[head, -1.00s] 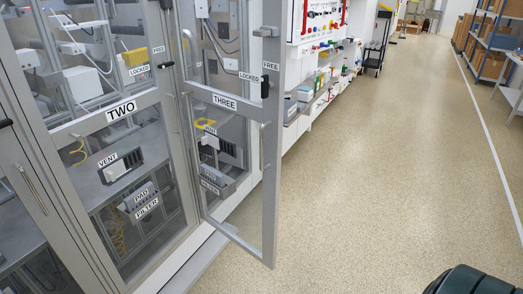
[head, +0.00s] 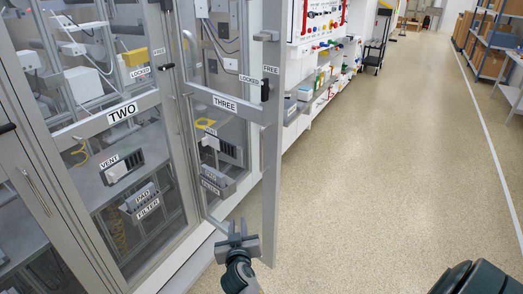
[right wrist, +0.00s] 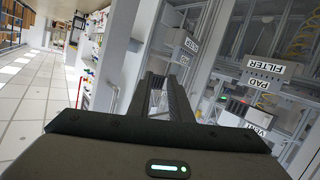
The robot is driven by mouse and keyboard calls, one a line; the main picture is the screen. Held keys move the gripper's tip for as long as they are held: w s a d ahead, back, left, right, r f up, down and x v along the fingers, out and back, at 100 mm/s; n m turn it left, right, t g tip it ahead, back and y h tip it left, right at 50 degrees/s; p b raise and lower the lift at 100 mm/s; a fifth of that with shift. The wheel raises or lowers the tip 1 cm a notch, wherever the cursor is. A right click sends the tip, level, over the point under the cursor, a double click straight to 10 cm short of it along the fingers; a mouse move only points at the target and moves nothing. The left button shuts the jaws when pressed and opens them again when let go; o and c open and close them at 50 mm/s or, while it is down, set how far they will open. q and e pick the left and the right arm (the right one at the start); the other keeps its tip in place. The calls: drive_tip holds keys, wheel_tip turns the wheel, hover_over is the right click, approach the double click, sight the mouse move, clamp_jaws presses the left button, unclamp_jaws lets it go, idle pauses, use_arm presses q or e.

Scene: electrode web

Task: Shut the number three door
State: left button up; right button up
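The number three door (head: 226,102) stands ajar in the head view, swung out from the cabinet front into the room. It is a grey frame with clear panes. Its free edge is a tall grey post (head: 271,180) marked FREE, with a dark latch (head: 265,88) beside LOCKED. My right gripper (head: 238,228) is low at the door's bottom, in front of the free post's foot; I cannot tell if it touches. In the right wrist view its two dark fingers (right wrist: 163,92) are close together, with nothing clearly held.
The closed number two door (head: 122,113) is left of it. Inside the cabinet are a VENT unit (head: 120,165) and a PAD FILTER bin (head: 141,203). The floor (head: 390,150) to the right is clear. A cart (head: 378,45) and shelves (head: 490,45) stand farther back.

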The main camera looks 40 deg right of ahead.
use_arm(q)
drive_tip(key=shift+r, duration=0.25)
use_arm(e)
drive_tip(key=s+d+r+m+h, duration=0.1)
drive_tip(key=d+r+m+h, duration=0.1)
drive_tip(key=r, duration=0.6)
drive_tip(key=s+d+r+m+h, duration=0.1)
drive_tip(key=d+r+m+h, duration=0.1)
drive_tip(key=r, duration=0.6)
drive_tip(key=shift+d+r, duration=0.25)
drive_tip(key=shift+d, duration=0.55)
drive_tip(key=shift+s, duration=0.1)
